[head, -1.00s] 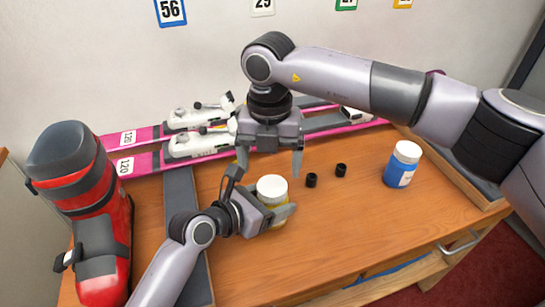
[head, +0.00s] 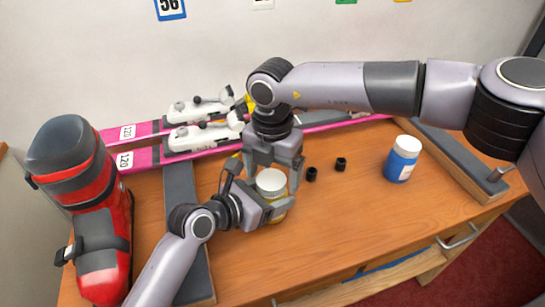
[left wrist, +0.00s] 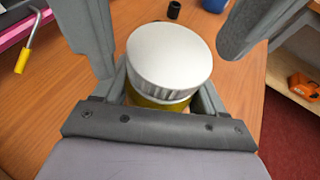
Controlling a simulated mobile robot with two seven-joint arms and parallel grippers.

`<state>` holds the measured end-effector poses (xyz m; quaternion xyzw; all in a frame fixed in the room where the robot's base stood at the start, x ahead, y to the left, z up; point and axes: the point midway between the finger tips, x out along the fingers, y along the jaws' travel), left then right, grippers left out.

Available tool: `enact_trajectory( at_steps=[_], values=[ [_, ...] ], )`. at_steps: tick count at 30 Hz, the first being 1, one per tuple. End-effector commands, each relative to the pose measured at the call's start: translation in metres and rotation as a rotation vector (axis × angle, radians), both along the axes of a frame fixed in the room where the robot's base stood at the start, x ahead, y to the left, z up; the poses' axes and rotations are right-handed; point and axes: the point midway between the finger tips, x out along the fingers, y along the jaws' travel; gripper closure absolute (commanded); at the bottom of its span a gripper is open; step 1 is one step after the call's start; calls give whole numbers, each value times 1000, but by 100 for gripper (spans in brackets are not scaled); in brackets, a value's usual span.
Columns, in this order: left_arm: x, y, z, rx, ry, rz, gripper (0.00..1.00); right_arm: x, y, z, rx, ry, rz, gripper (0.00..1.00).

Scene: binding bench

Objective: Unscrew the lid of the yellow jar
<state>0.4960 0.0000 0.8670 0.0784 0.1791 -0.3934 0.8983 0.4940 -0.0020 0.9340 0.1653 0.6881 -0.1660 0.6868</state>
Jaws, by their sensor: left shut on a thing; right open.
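The yellow jar (head: 277,212) stands on the bench, and its yellow body is mostly hidden behind my left gripper in the head view. Its white lid (head: 270,181) is on top; the left wrist view shows the ribbed lid (left wrist: 168,55) seated on the yellow body (left wrist: 155,101). My left gripper (head: 272,213) is shut on the jar's body, below the lid. My right gripper (head: 272,178) is open above the jar, pointing down, with its fingers on either side of the lid. In the left wrist view, gaps show between those fingers and the lid.
A blue jar (head: 402,165) with a white lid stands to the right. Two small black cylinders (head: 340,164) are between the jars. Pink skis (head: 145,158) lie along the back. A red ski boot (head: 105,235) stands at the left. The front right bench top is clear.

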Motion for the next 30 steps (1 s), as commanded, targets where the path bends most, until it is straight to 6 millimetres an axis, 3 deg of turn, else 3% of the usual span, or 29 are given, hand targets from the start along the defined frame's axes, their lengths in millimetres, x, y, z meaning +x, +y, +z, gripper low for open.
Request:
enact_trajectory(
  at_steps=[11,17,26,30],
  values=[
    [0,0,0,0,-2,1,100,0,0,-8,0,-1,1,12],
    [0,1,0,0,-1,2,100,0,0,-7,0,-1,1,71],
    [1,2,0,0,-2,6,100,0,-1,-7,-4,2,20,72],
    [2,3,0,1,-1,7,100,-1,-1,-8,-4,3,156,73]
  ],
)
